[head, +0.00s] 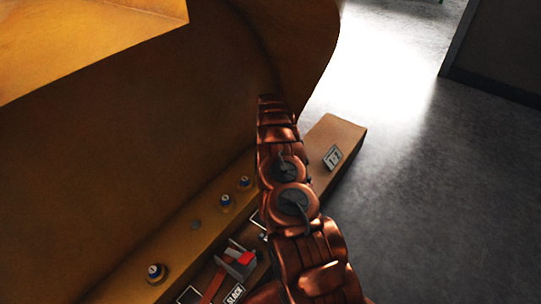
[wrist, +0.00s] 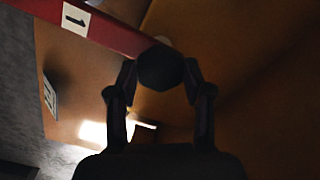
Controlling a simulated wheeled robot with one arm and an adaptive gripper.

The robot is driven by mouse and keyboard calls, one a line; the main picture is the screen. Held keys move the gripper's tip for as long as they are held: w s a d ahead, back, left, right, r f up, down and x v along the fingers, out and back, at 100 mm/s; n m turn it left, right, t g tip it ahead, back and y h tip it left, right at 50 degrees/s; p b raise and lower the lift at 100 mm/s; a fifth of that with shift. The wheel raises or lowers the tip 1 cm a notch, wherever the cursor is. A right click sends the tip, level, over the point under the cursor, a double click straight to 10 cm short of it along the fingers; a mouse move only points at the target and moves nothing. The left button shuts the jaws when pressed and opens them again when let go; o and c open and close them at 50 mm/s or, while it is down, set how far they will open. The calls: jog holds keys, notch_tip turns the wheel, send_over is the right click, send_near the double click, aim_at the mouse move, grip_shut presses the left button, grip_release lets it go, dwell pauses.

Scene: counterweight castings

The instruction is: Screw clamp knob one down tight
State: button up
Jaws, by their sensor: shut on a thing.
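In the wrist view my gripper (wrist: 160,78) is shut on a dark, faceted knob (wrist: 161,66), one finger on each side of it. The knob sits by the end of a red bar (wrist: 110,32) that carries a white label with a black "1" (wrist: 76,18). I take it for clamp knob one. The knob's underside is hidden, so I cannot tell how far down it sits. In the head view my copper-coloured arm covers this place, and neither the gripper nor the knob shows.
A yellow-orange casting (head: 130,140) fills the left of the head view. Several small numbered caps, one at the front (head: 155,273), stand on its ledge. A red lever (head: 236,263) lies near a "SLACK" label (head: 235,294). A small plate (head: 332,157) is farther back. Grey floor (head: 450,200) is clear at right.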

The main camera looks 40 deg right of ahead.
jog(key=shift+w+r+m+p, duration=0.1)
jog(key=shift+m+p, duration=0.1)
jog(key=shift+m, duration=0.4)
jog(key=shift+r+m+p, duration=0.1)
jog(key=shift+m+p, duration=0.05)
jog(key=shift+m, duration=1.45)
jog(key=shift+p, duration=0.3)
jog(key=shift+d, duration=0.1)
jog(key=o, duration=0.9)
jog(key=shift+o, duration=1.4)
jog(key=shift+f, duration=0.1)
